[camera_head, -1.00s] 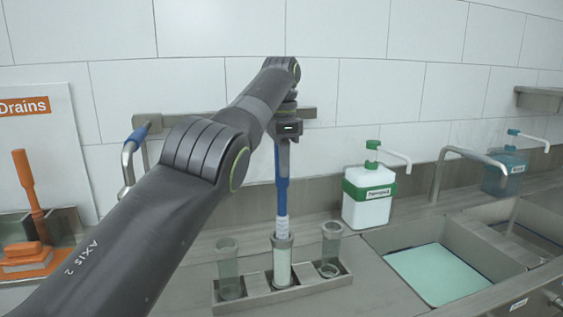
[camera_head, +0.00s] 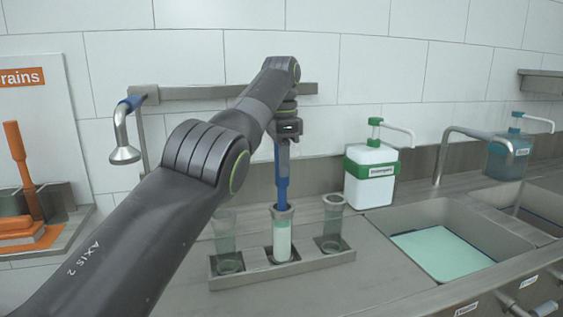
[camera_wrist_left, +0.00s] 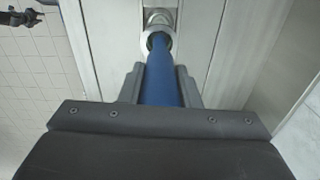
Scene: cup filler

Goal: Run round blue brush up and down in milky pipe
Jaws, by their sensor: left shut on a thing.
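My left gripper (camera_head: 283,140) is shut on the blue handle of the round brush (camera_head: 282,190) and holds it upright. The brush's lower end is inside the milky pipe (camera_head: 282,243), the middle one of three in a metal rack (camera_head: 300,266). The blue handle reaches right down to the pipe's rim, so the bristles are hidden inside. In the left wrist view the blue handle (camera_wrist_left: 162,82) runs between the fingers into the ring-shaped pipe mouth (camera_wrist_left: 158,38). My right gripper is not clearly seen.
Clear pipes stand left (camera_head: 226,240) and right (camera_head: 332,222) of the milky one. A green-and-white dispenser (camera_head: 371,175) stands behind right, beside a sink with greenish water (camera_head: 443,252). Orange brushes (camera_head: 22,165) are at the far left.

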